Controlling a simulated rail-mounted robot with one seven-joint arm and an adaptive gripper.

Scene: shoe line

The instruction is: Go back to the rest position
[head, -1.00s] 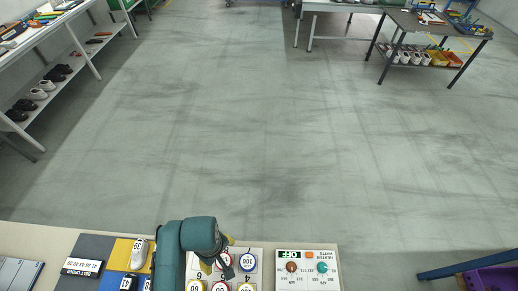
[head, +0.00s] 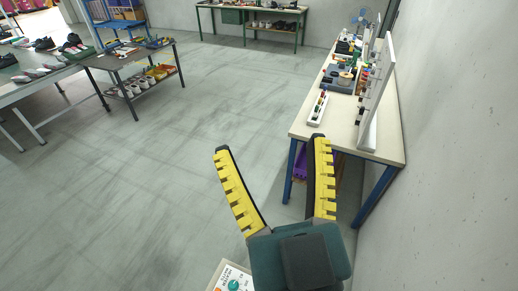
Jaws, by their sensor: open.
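My gripper (head: 267,172) is in the lower middle of the head view, raised in front of the camera. Its two yellow-and-black fingers are spread wide with nothing between them. It points away from me, over the open floor, left of a workbench. The corner of a white control panel (head: 234,280) with a green knob shows at the bottom edge, just left of the gripper's dark body.
A workbench (head: 388,151) with blue legs, a white upright board (head: 376,90) and small parts stands along the right wall. A dark table (head: 119,64) with shoes below stands at upper left, and a green-legged bench (head: 280,10) at the back. The floor (head: 150,180) between is clear.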

